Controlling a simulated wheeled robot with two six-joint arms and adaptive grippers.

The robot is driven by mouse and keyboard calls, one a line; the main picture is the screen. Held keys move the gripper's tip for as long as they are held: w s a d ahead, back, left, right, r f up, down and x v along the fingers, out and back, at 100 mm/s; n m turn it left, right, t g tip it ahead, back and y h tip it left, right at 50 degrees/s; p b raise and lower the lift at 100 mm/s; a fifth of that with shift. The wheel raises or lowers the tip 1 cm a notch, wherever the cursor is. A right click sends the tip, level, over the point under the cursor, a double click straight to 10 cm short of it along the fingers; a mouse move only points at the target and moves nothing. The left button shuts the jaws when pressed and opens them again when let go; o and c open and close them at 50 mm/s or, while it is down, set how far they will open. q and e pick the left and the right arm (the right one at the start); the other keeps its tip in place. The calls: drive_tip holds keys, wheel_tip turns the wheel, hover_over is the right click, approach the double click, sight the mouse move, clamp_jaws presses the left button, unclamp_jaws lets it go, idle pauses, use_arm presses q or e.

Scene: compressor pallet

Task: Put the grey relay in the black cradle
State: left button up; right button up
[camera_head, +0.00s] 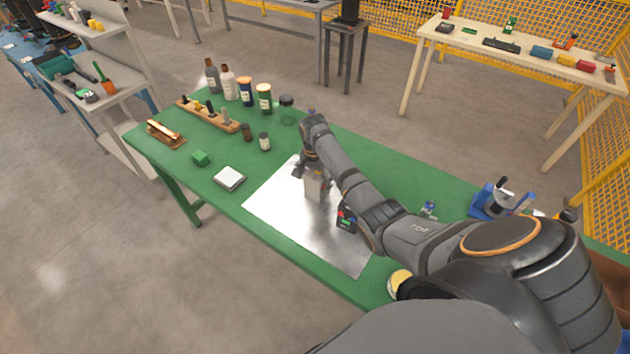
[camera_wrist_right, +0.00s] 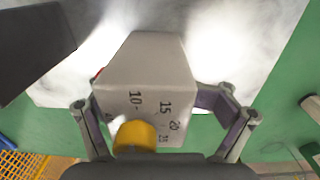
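The grey relay (camera_head: 315,187) is a box-shaped block with a numbered dial and a yellow knob (camera_wrist_right: 135,137), both clear in the right wrist view. My right gripper (camera_head: 309,166) is above it, with its fingers on both sides of the relay (camera_wrist_right: 150,75), shut on it. I cannot tell whether its underside touches the silver sheet. A black block that looks like the cradle (camera_head: 347,219) is on the sheet to the right, partly beside my right arm. A dark block (camera_wrist_right: 35,45) fills the upper left of the wrist view. My left gripper is not in view.
The silver sheet (camera_head: 272,205) lies on the green table (camera_head: 215,205). A white-topped square box (camera_head: 229,178) and a green block (camera_head: 200,158) are at the left. Bottles, jars and a wooden rack (camera_head: 205,114) stand behind. A blue device (camera_head: 492,198) is at the right.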

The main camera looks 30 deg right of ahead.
drive_tip(key=shift+o, duration=1.3)
